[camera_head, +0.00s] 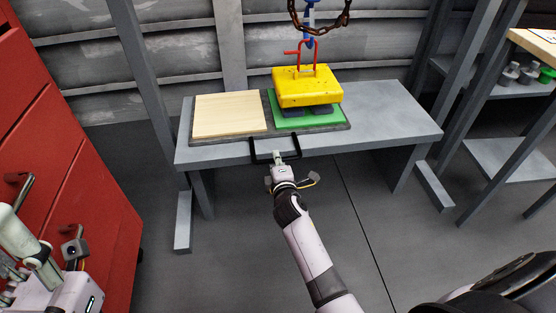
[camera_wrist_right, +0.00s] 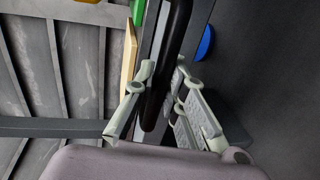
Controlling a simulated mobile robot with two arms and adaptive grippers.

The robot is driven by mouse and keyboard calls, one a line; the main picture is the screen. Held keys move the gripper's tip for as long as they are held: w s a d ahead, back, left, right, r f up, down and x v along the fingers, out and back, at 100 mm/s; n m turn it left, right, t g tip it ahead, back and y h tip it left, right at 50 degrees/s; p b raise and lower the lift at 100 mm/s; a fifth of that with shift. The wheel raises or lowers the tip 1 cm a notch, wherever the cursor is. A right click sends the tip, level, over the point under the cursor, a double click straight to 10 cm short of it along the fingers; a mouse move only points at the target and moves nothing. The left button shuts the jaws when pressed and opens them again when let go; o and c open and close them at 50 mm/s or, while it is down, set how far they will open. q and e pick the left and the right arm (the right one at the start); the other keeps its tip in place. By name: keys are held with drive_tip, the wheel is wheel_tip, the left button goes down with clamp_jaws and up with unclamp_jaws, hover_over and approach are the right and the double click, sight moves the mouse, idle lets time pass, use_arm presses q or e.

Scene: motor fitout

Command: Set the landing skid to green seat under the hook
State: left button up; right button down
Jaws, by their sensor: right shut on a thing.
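The landing skid (camera_head: 232,139) is a dark grey tray on the bench, with a pale wooden seat (camera_head: 230,115) on its left and a green seat (camera_head: 331,117) on its right. A yellow block (camera_head: 307,87) with a red shackle is over the green seat, under the blue hook (camera_head: 309,26). Dark pieces show between block and seat; contact is unclear. My right gripper (camera_head: 278,157) is shut on the skid's black handle (camera_head: 256,150) at the bench's front edge. The handle (camera_wrist_right: 176,45) runs between its fingers in the wrist view. My left arm is at lower left; its fingers are unclear.
The grey bench (camera_head: 395,127) has free room to the right of the skid. A red cabinet (camera_head: 92,185) stands at left. A shelf with grey and green parts (camera_head: 509,74) is at right. A rusty chain (camera_head: 345,18) hangs by the hook.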

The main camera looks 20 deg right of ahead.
drive_tip(key=c, duration=1.9)
unclamp_jaws()
drive_tip(key=shift+a, duration=0.35)
drive_tip(key=o, duration=0.3)
drive_tip(key=shift+d, duration=0.1)
drive_tip(key=v, duration=1.2)
drive_tip(key=shift+r, duration=0.1)
